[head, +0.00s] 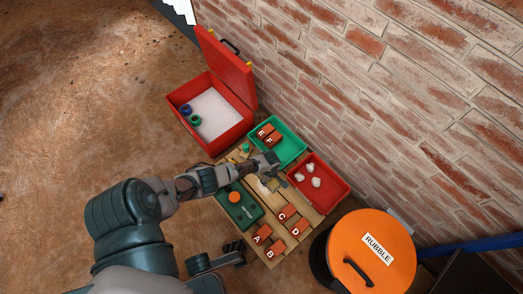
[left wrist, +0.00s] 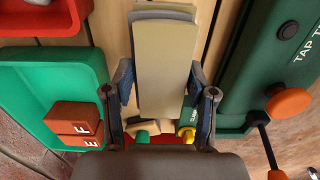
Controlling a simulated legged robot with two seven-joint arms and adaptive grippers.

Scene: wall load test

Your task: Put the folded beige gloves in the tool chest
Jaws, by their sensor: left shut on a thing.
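The folded beige gloves (left wrist: 166,62) lie between the two fingers of my left gripper (left wrist: 160,80), which is shut on them. In the head view the left gripper (head: 272,172) is over the wooden bench top, beside the green tray, and mostly hides the gloves (head: 277,185). I cannot tell whether the gloves touch the wood. The red tool chest (head: 238,128) stands past the far end of the bench with its lid (head: 228,68) raised. Its pale floor is mostly bare, with a blue roll (head: 186,110) and a green roll (head: 195,121) at the left side.
A green tray (head: 291,150) holds bricks E and F; a red tray (head: 335,184) holds white lumps. Bricks A to D (head: 281,213) and a green tap tester (head: 240,211) are on the bench. An orange rubble bin (head: 371,238) stands at right. A brick wall (head: 400,90) runs behind.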

